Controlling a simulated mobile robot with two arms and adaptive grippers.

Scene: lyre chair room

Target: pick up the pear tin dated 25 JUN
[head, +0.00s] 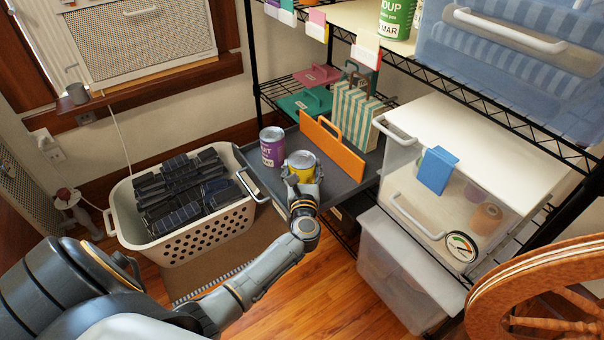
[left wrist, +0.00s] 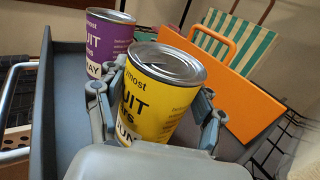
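A yellow tin (left wrist: 160,100) with a silver lid stands on a dark grey tray (head: 262,182). In the left wrist view, its partly hidden label shows "UIT", letters ending in "RS", and "JUN"; I cannot read the day. My left gripper (head: 302,178) reaches it from the front, one finger on each side, and both fingers appear to touch it. The left wrist view shows the fingers (left wrist: 163,88) closely flanking it. I cannot tell whether it is lifted. A purple tin (head: 272,147), its label ending in "AY", stands just behind and left. My right gripper is not in view.
An orange panel with a handle (head: 332,150) stands close right of the tins, before a green-striped holder (head: 355,115). A white basket of dark items (head: 205,235) is at left. A wire shelf with clear bins (head: 440,190) rises at right. A spinning wheel (head: 540,290) is at lower right.

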